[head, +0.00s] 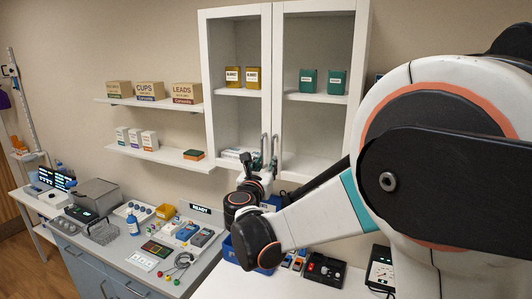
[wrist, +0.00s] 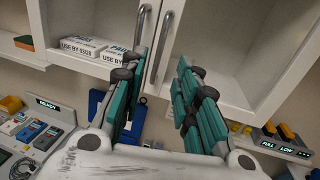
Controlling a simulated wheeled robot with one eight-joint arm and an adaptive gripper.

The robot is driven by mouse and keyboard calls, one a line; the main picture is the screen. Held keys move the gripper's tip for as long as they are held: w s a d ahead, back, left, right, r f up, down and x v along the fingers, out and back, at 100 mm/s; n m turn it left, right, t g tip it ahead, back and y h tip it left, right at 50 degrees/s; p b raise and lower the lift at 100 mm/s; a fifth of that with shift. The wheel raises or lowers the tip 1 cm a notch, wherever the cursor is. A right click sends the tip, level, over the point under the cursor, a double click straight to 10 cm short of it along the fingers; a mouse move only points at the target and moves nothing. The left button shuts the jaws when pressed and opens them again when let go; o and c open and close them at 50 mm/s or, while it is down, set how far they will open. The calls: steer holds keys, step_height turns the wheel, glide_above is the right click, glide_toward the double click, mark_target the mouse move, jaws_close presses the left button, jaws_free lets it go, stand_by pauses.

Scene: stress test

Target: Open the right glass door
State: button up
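The white wall cabinet has two glass doors side by side, and both look closed. The right glass door (head: 315,100) has a grey vertical bar handle (head: 274,150) at its left edge. That handle also shows in the wrist view (wrist: 160,45), beside the left door's handle (wrist: 141,25). My gripper (head: 258,167) is at the lower ends of the handles. In the wrist view my gripper (wrist: 160,68) has its green-padded fingers wide apart. The right handle's lower part appears between them in the picture. I see no contact, and the depth gap is hard to judge.
White boxes (wrist: 92,46) lie in the cabinet's left bottom, with yellow boxes (head: 243,77) and green boxes (head: 322,82) on shelves above. Below is a crowded counter (head: 120,250) with devices and a blue bottle. Wall shelves (head: 152,103) hold cartons at left.

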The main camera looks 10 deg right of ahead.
mark_target(272, 153)
steer(key=p+x, duration=0.1)
steer(key=x, duration=0.8)
steer(key=shift+w, duration=0.15)
jaws_close()
